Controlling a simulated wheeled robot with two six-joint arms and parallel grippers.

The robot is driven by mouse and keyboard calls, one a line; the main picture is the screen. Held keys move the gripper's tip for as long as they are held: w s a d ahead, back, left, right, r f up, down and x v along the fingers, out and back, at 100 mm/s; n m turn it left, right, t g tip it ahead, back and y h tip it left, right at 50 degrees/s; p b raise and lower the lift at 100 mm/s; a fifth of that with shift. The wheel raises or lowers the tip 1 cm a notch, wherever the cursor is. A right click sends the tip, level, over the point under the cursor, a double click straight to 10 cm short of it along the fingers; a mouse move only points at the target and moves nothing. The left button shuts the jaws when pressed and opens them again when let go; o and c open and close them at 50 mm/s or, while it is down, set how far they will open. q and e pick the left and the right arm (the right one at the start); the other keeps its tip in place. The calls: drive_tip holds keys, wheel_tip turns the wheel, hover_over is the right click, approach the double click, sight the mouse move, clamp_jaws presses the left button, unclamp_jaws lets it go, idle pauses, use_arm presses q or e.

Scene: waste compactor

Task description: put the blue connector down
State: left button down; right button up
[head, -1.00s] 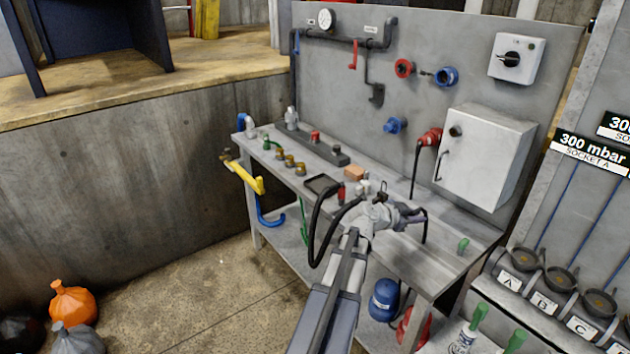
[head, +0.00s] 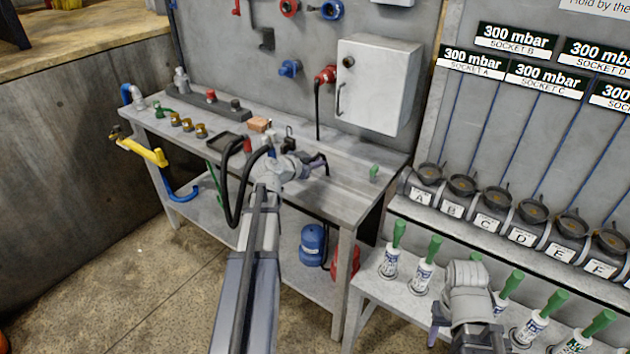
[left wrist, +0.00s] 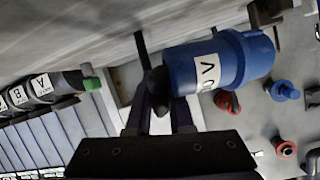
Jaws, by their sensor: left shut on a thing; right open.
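The blue connector (left wrist: 222,62) is a thick blue cylinder with a white lettered label. In the left wrist view it lies tilted across the top, at the tips of my left gripper (left wrist: 165,100). The jaws are shut on its dark end. In the head view my left gripper (head: 316,162) is over the grey workbench (head: 345,203), and I cannot make out the connector there. Whether the connector touches the bench top is unclear. My right gripper (head: 466,315) is open at the bottom right, over the low shelf of bottles.
A brown block (head: 259,124), black tray (head: 228,141) and brass fittings (head: 188,124) occupy the bench's left part. A white cabinet (head: 378,85) stands behind. A small green piece (head: 374,171) is near the right edge. Green-topped bottles (head: 424,268) line the low shelf (head: 385,312).

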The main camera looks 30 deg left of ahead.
sight(317, 180)
use_arm(q)
drive_tip(key=shift+f+b, duration=1.9)
drive_tip(key=shift+f, duration=0.3)
drive_tip(key=shift+r, duration=0.15)
drive_tip(key=c, duration=1.2)
unclamp_jaws()
drive_tip(key=shift+c, duration=0.2)
drive_tip(key=o, duration=0.4)
drive_tip(key=shift+o, duration=0.2)
